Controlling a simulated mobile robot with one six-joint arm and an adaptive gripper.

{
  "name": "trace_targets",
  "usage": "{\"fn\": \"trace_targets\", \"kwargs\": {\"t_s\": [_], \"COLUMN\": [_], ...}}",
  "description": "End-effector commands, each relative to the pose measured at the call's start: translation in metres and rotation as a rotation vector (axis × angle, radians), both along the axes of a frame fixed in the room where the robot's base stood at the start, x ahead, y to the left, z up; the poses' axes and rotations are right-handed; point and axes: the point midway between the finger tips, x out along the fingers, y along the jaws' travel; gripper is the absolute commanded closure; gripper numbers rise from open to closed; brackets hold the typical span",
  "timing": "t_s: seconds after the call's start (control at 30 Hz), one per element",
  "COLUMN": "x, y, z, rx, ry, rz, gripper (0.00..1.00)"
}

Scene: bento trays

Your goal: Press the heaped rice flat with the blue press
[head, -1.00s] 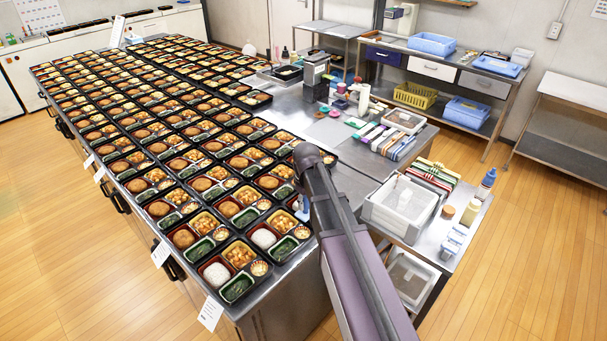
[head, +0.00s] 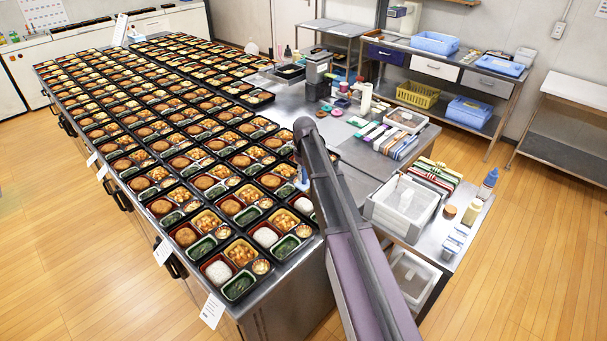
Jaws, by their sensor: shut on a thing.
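White rice fills the red compartment of a few black bento trays near the front right edge of the table. I see rice in the nearest tray (head: 217,271), in the one behind it (head: 266,237) and in a third (head: 304,206) beside my arm. From here I cannot tell well which rice is heaped and which is flat. My gripper (head: 301,166) is mostly hidden behind my arm. The blue press (head: 303,181) shows as a small pale blue piece below it, shut in the jaws. It is over the trays behind the third rice; any contact is hidden.
Rows of filled bento trays (head: 150,140) cover the table. A steel worktop (head: 340,145) with tools and stacked coloured items lies to the right. The wooden floor in front is clear.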

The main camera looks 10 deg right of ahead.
Motion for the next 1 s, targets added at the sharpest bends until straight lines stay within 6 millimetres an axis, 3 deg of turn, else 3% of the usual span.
{"fn": "trace_targets", "kwargs": {"t_s": [0.47, 1.0], "x": [-0.001, -0.001], "y": [-0.001, -0.002], "z": [-0.007, -0.045], "rx": [0.0, 0.0], "ry": [0.0, 0.0], "rz": [-0.001, -0.002], "gripper": [1.0, 1.0]}}
